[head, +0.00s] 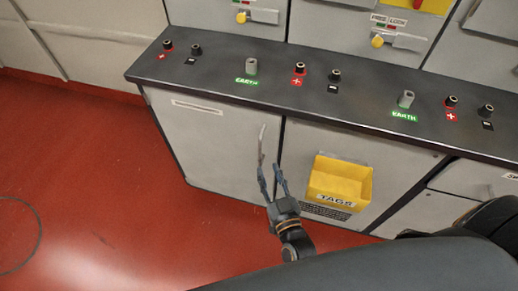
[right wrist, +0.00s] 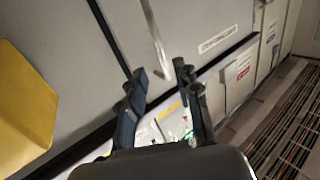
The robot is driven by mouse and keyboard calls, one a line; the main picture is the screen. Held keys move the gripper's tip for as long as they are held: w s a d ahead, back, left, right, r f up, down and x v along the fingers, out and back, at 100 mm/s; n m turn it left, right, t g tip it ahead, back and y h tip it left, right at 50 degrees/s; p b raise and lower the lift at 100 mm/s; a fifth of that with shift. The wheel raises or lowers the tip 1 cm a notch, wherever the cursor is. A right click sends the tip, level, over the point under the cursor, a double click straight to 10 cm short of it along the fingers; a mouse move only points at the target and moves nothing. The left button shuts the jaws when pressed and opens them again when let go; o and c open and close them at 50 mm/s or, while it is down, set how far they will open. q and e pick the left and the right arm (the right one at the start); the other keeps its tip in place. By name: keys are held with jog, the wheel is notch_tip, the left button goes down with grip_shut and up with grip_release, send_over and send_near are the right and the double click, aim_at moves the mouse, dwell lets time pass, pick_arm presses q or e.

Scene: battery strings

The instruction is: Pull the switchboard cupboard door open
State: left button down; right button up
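The grey cupboard door (head: 215,140) with a label strip at its top is below the dark counter in the head view, and it looks shut. Its slim upright handle (head: 263,140) is near the door's right edge. My right gripper (head: 269,168) is open, with its fingers at the handle's lower end. In the right wrist view, the handle (right wrist: 155,38) runs down toward the gap between the open fingertips (right wrist: 161,70). Contact between fingers and handle cannot be told. The left gripper is not in view.
A dark counter (head: 225,85) with several terminals and green EARTH labels juts over the door. A yellow TAGS bin (head: 340,180) hangs on the panel right of the door. The red floor (head: 90,190) in front and to the left is clear.

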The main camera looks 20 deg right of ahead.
aim_at(260, 151)
jog(key=w, duration=0.9)
jog(key=shift+w, duration=0.1)
grip_shut()
